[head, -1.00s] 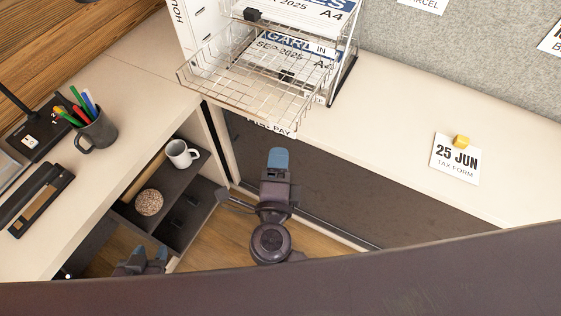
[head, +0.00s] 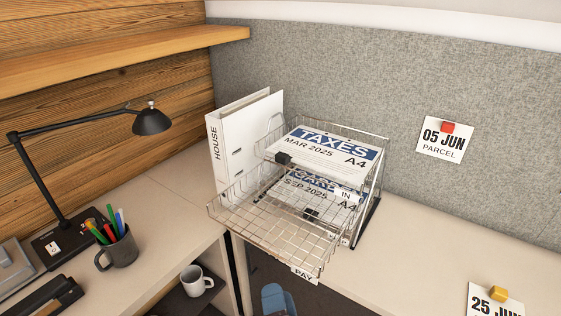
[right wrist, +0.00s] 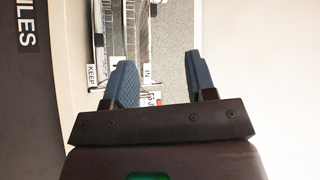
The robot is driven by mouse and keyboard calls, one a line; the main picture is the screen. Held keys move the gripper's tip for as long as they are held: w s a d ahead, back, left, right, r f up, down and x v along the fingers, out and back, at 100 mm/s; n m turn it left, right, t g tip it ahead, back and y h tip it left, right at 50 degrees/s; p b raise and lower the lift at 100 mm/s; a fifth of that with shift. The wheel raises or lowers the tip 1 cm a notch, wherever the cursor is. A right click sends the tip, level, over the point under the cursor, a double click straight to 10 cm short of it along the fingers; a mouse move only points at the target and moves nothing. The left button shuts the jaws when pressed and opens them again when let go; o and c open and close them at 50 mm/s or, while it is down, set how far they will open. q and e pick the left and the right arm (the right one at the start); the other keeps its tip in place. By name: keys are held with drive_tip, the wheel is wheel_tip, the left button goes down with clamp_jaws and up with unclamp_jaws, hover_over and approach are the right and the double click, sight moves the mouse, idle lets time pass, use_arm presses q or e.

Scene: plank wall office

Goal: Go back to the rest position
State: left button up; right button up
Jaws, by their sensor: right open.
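My right gripper (right wrist: 160,85) shows in the right wrist view with its two blue fingers apart and nothing between them. In the head view only a blue fingertip of it (head: 278,300) shows at the bottom edge, below the wire tray rack (head: 262,235) and in front of the desk. In the right wrist view, part of the rack with KEEP and IN labels lies beyond the fingers. My left gripper is not in the head view.
The desk (head: 420,255) holds the rack with papers, a white HOUSE binder (head: 243,135), a pen cup (head: 118,248) and a black lamp (head: 150,120). A white mug (head: 196,281) stands below the desktop. Notes 05 JUN (head: 444,140) and 25 JUN (head: 493,300) show at right.

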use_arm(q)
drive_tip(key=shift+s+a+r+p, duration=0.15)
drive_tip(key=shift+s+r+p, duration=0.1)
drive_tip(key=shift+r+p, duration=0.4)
use_arm(e)
drive_tip(key=s+d+f+n+g+h, duration=0.1)
drive_tip(key=s+d+f+n+g, duration=0.2)
drive_tip(key=d, duration=0.6)
drive_tip(key=s+d+f+n+g+h, duration=0.1)
drive_tip(key=s+d+f+n+g, duration=0.2)
drive_tip(key=d, duration=0.6)
drive_tip(key=s+d+f+n+g+h, duration=0.2)
drive_tip(key=s+d+f+n, duration=0.4)
drive_tip(key=d+f, duration=0.3)
drive_tip(key=shift+s+d+f+g, duration=0.2)
drive_tip(key=shift+s+d+g, duration=0.25)
drive_tip(key=shift+s, duration=0.3)
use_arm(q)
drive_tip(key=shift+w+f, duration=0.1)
use_arm(e)
drive_tip(key=shift+a, duration=0.1)
